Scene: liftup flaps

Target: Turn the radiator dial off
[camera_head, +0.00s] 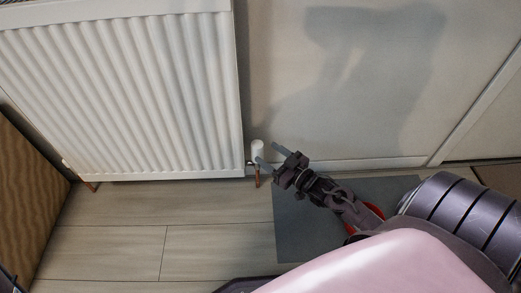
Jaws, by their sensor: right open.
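The white radiator (130,95) hangs on the wall at the left. Its small white dial (257,149) sits at the radiator's lower right corner, above a copper pipe (257,179). My right gripper (268,153) is open, with its two fingers pointing left at the dial. One fingertip overlaps the dial's lower part in the picture and the other is just to its right. I cannot tell whether either finger touches it. My left gripper is not in view.
A brown wooden panel (25,190) stands at the left. A grey mat (300,225) lies on the wood floor (120,235) below my right arm. The wall behind is bare, with a door frame (478,108) at the right.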

